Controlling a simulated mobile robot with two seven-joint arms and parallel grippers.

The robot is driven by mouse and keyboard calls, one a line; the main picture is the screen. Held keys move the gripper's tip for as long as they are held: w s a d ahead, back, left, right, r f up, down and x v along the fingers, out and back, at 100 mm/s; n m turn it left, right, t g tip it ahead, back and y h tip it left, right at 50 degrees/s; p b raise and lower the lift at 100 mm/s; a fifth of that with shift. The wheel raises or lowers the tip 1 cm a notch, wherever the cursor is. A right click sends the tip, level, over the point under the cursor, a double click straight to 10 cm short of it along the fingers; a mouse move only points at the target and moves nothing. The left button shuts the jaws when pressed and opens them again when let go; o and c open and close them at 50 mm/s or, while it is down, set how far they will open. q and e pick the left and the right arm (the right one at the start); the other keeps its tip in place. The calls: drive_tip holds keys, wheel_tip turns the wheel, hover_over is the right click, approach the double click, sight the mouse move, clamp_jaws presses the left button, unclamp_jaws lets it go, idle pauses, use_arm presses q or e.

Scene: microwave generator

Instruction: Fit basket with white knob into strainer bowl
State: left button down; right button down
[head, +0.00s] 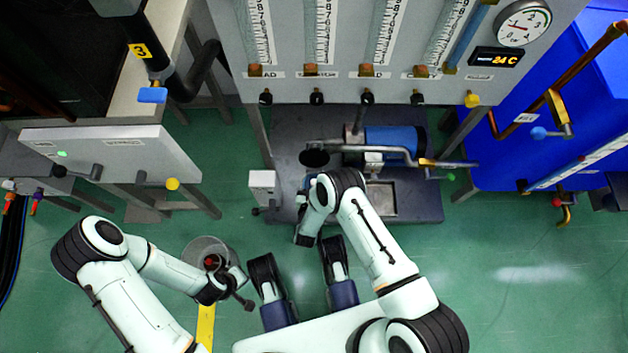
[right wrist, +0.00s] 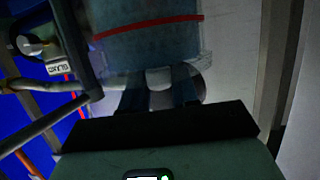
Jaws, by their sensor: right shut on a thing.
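My right gripper (right wrist: 160,92) shows in the right wrist view with its two fingers shut on a pale rounded knob (right wrist: 160,78). A translucent bluish cylinder (right wrist: 150,48) with a red band is just beyond the fingers; I take it for the basket, but the view is dark. In the head view my right wrist hides most of what it holds, beside a dark round opening (head: 314,158) on the pipework. A clear round vessel (head: 192,246) with something red inside is at lower left; I cannot tell if it is the strainer bowl. My left gripper (head: 240,299) is beside it, its fingers unclear.
A dark skid (head: 425,205) carries a blue motor (head: 393,140) and pipes. A grey flowmeter panel (head: 340,85) stands behind it. A small white box (head: 263,186) is left of the pipework. A blue tank (head: 525,130) is at right. Green floor is clear at lower right.

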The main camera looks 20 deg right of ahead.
drive_tip(key=shift+f, duration=0.5)
drive_tip(key=c, duration=0.8)
unclamp_jaws()
drive_tip(key=shift+f, duration=0.1)
